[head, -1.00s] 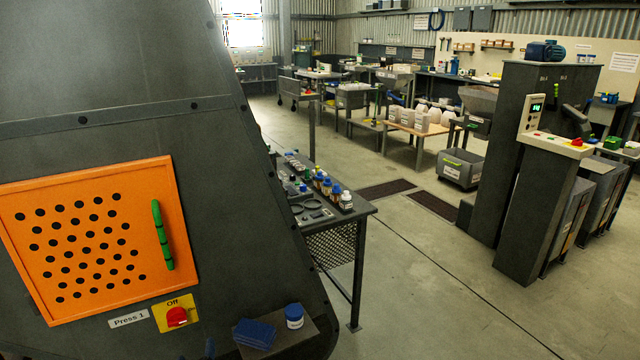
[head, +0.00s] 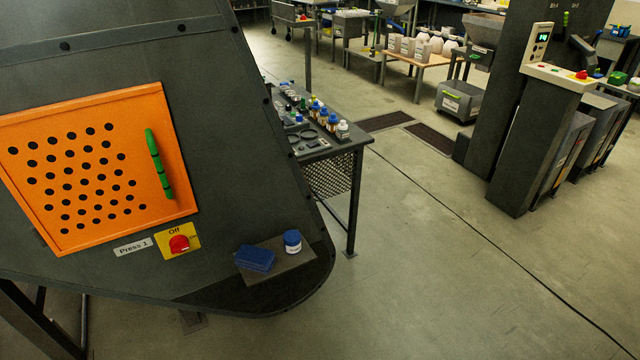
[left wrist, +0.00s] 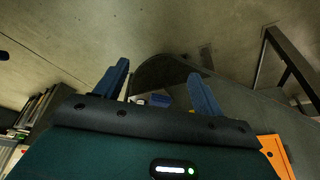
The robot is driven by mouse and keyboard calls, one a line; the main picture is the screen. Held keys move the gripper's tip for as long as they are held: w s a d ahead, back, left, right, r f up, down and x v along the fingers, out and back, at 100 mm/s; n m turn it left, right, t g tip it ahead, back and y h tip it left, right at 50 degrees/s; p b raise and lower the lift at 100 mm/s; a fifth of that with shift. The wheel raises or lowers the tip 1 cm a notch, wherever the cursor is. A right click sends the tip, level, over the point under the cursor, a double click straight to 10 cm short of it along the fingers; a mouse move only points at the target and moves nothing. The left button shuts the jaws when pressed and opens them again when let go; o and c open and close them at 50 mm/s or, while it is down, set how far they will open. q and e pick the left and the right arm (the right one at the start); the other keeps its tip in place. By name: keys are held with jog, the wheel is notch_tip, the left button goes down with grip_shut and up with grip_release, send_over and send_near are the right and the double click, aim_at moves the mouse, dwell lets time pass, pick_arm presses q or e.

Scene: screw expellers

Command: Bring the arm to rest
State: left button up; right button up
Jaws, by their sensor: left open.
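My left gripper (left wrist: 158,90) shows in the left wrist view with its two blue fingers spread apart and nothing between them. Beyond the fingers, the dark rounded ledge of the press and a small blue item (left wrist: 160,100) on it are in sight. Neither of my arms shows in the head view. My right gripper is in no view. The press (head: 215,120) fills the left of the head view, with an orange perforated door (head: 95,165), a green handle (head: 158,165) and a red switch (head: 179,244) under the word "Off".
On the press ledge (head: 290,295) sit a blue pad (head: 255,259) and a blue-lidded jar (head: 292,241). Behind stands a workbench (head: 345,150) with bottles. A control pillar (head: 535,150) stands at right. The floor (head: 450,260) between is clear.

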pick_arm(q)
jog(key=w+d+f+t+h, duration=0.2)
jog(key=w+d+f+t, duration=0.2)
jog(key=d+f+t, duration=0.2)
jog(key=shift+w+f+m+t+h, duration=0.3)
jog(key=shift+w+f+m+h, duration=0.1)
jog(key=shift+f, duration=0.35)
dwell(0.6)
